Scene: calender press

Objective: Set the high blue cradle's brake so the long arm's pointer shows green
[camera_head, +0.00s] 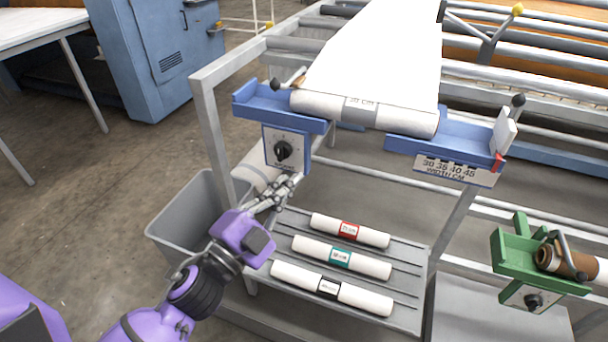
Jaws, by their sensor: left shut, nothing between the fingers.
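The high blue cradle (270,104) holds a white roll (410,118) with a grey band, from which a white sheet runs back up the frame. On its left end hangs a grey plate with a black brake knob (283,151); its exact setting is too small to read. My left gripper (291,183) is shut and empty, just below the knob plate; I cannot tell whether it touches it. A white part with a red piece (497,162) stands at the cradle's right end, above a width scale. I cannot make out the long arm's pointer or a green mark. My right gripper is out of view.
A shelf (415,262) below holds three white rolls with red, green and black bands. A grey bin (165,235) stands left of my arm. A low green cradle (515,255) with a brown roll and its own knob (533,300) is at right. Open floor lies left.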

